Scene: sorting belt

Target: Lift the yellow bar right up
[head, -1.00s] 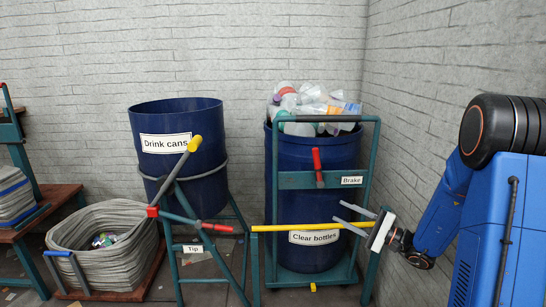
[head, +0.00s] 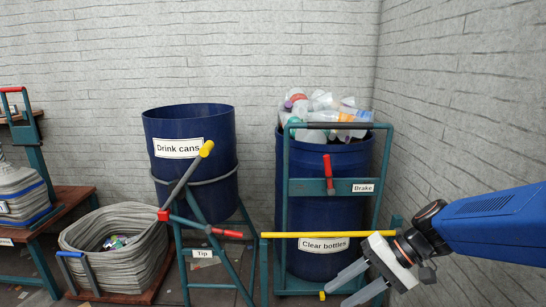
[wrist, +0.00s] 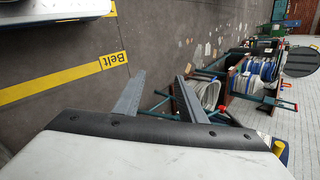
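The yellow bar (head: 300,235) lies level across the front of the blue "Clear bottles" barrel (head: 318,262) in the head view. I cannot make out the yellow bar for sure in the wrist view.
A teal frame with a red-handled brake (head: 329,175) surrounds the barrel. To the left stand the "Drink cans" barrel (head: 215,125), a yellow-ended tip lever (head: 206,148) and a grey basket (head: 85,235). A brick wall (head: 450,100) closes off the right.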

